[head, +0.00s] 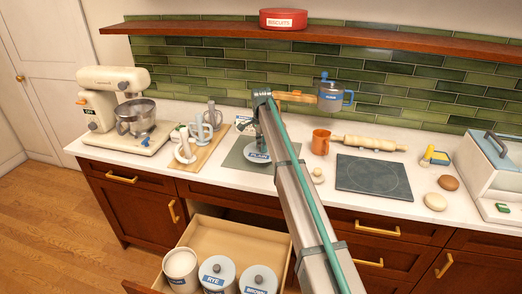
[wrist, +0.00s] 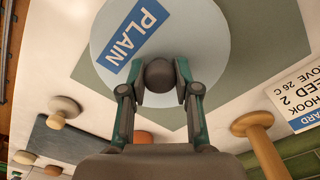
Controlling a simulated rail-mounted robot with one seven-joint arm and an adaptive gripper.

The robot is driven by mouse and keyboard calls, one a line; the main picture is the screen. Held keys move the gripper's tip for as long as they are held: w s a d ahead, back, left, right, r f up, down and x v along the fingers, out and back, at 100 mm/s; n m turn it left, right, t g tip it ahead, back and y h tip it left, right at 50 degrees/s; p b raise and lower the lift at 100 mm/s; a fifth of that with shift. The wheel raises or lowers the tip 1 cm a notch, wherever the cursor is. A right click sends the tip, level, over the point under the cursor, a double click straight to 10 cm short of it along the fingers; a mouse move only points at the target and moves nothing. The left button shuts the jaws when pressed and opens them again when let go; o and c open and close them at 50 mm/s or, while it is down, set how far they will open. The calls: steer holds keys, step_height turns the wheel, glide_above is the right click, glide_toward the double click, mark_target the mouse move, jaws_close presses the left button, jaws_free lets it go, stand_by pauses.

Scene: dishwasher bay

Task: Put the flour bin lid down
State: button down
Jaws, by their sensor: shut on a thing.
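The flour bin lid (head: 258,156) is a pale round disc with a blue PLAIN label and a dark round knob. In the wrist view the lid (wrist: 205,30) fills the upper middle. My gripper (wrist: 159,82) is shut on its knob, one finger on each side. In the head view the lid is over a grey-green mat (head: 236,161) on the white counter; I cannot tell whether it touches the mat. My arm hides part of the mat and most of the gripper. An open bin (head: 180,263) full of pale flour stands in the pulled-out drawer.
Lidded RYE (head: 217,272) and BROWN (head: 258,279) bins share the drawer (head: 228,238). An orange mug (head: 321,141), a rolling pin (head: 370,143) and a dark slab (head: 373,177) lie to the right.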

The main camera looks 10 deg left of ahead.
steer(key=shift+w+a+f, duration=0.1)
steer(key=shift+w+f, duration=0.05)
steer(key=shift+w, duration=0.05)
steer(key=shift+w+f+p, duration=0.15)
steer(key=shift+f+p, duration=0.45)
steer(key=shift+f, duration=1.25)
steer(key=shift+f, duration=0.15)
steer(key=c, duration=0.8)
jaws_free()
steer(key=shift+c, duration=0.2)
step_height(320, 180, up, 12)
steer(key=b, duration=0.3)
steer(key=shift+r, duration=0.2)
